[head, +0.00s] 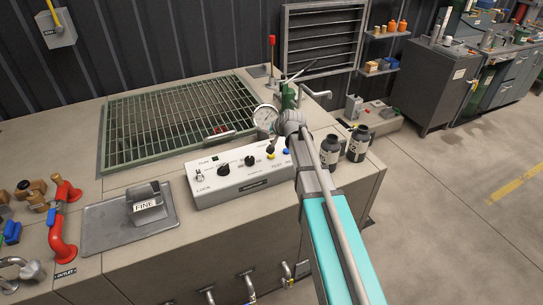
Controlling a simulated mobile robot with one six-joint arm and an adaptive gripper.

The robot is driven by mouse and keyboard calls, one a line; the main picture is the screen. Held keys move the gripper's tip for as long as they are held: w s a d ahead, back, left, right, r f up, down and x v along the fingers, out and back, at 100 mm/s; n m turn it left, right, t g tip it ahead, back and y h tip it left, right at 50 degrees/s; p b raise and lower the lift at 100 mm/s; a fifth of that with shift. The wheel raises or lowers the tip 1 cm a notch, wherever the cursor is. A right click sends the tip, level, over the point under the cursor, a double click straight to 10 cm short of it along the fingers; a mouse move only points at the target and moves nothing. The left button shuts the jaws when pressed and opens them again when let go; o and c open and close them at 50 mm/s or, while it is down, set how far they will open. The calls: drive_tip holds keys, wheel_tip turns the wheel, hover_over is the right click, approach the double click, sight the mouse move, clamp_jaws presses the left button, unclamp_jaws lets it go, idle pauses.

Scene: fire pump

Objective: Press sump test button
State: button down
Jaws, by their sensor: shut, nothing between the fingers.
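A white control box (238,178) sits on the bench top in the middle of the head view. It has a green indicator, a toggle near the "LOCK" label and two black knobs (223,170). Near its right end, a small yellow button (271,156) sits below a dark part, with a blue button (287,151) beside it. A label there seems to read "TEST", but I cannot tell which button it names. My arm crosses the box's right end, and its wrist is above and behind that end. My gripper's fingers are hidden, so contact with a button cannot be seen.
A pressure gauge (265,117) and a green pump part stand behind the box. Two dark bottles (358,144) stand to the right. A tray (100,228) with a "FINE" block, red outlet pipe (64,225) and green-framed grate (115,131) lie left. Floor at right is clear.

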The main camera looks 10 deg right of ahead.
sight(272, 156)
drive_tip(key=shift+f+b, duration=4.15)
drive_tip(key=shift+f, duration=0.15)
drive_tip(key=shift+f, duration=0.25)
drive_tip(key=shift+f+b, duration=0.2)
drive_tip(key=shift+b, duration=0.25)
drive_tip(key=shift+f+b, duration=0.45)
drive_tip(key=shift+b, duration=0.05)
drive_tip(key=shift+r+p, duration=0.95)
drive_tip(key=shift+r+p, duration=2.5)
drive_tip(key=shift+p, duration=0.05)
drive_tip(key=shift+s, duration=0.1)
